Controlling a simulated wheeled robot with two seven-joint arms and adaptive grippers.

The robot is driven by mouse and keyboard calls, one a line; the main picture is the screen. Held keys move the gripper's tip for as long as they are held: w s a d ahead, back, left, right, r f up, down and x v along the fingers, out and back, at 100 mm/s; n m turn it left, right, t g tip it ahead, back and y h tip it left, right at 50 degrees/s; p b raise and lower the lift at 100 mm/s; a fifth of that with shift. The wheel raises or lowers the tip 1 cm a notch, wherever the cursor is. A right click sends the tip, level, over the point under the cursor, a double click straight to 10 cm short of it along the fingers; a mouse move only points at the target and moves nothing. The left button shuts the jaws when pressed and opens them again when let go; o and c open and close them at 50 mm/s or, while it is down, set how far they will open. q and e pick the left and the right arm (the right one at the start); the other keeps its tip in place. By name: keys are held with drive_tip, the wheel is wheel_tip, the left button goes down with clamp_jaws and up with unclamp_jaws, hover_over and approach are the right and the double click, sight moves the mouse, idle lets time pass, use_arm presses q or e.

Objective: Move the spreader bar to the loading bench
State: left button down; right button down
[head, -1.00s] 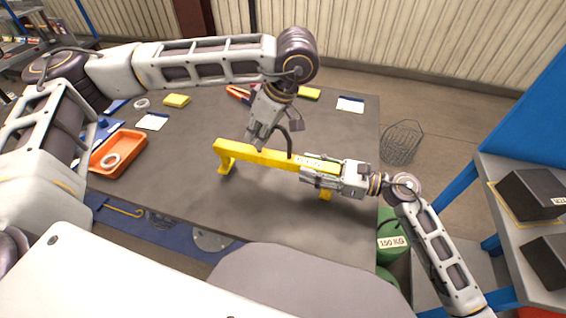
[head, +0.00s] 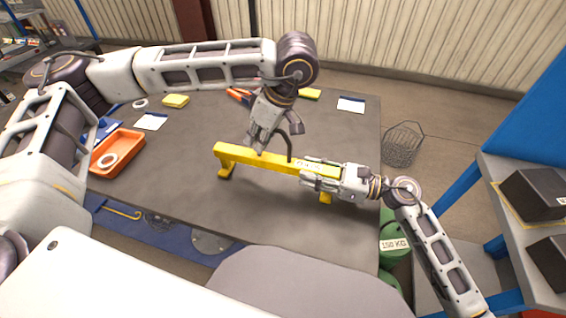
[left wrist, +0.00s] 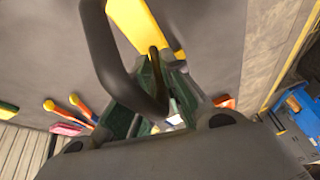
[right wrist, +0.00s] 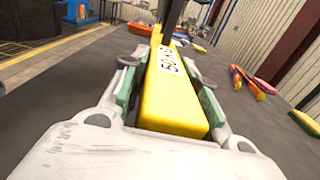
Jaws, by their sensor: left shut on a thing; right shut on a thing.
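The yellow spreader bar (head: 236,154) lies lengthwise over the dark grey table top (head: 180,190), with short feet near its ends and a dark hook-shaped loop (head: 289,148) rising from its middle. I cannot tell whether its feet touch the table.
An orange tray (head: 125,143) with a ring in it is on the table's left. A wire basket (head: 403,145), green weights (head: 394,246) and a shelf with dark blocks (head: 533,194) are to the right.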

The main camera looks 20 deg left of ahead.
use_arm(q)
drive_tip(key=shift+f, duration=0.35)
use_arm(e)
drive_tip(key=shift+f, duration=0.1)
use_arm(q)
drive_tip(key=c, duration=1.9)
unclamp_jaws()
use_arm(e)
drive_tip(key=c, duration=1.4)
unclamp_jaws()
drive_tip(key=shift+c, duration=0.2)
use_arm(q)
drive_tip(key=o, duration=0.4)
use_arm(e)
drive_tip(key=o, duration=0.4)
drive_tip(key=shift+f, duration=0.1)
drive_tip(key=shift+c, duration=0.2)
use_arm(q)
drive_tip(key=shift+r, duration=0.15)
use_arm(e)
drive_tip(key=shift+f, duration=0.1)
use_arm(q)
drive_tip(key=shift+v, duration=5.9)
use_arm(e)
drive_tip(key=shift+d, duration=0.15)
use_arm(q)
drive_tip(key=shift+d, duration=0.1)
use_arm(e)
drive_tip(key=shift+d, duration=5.9)
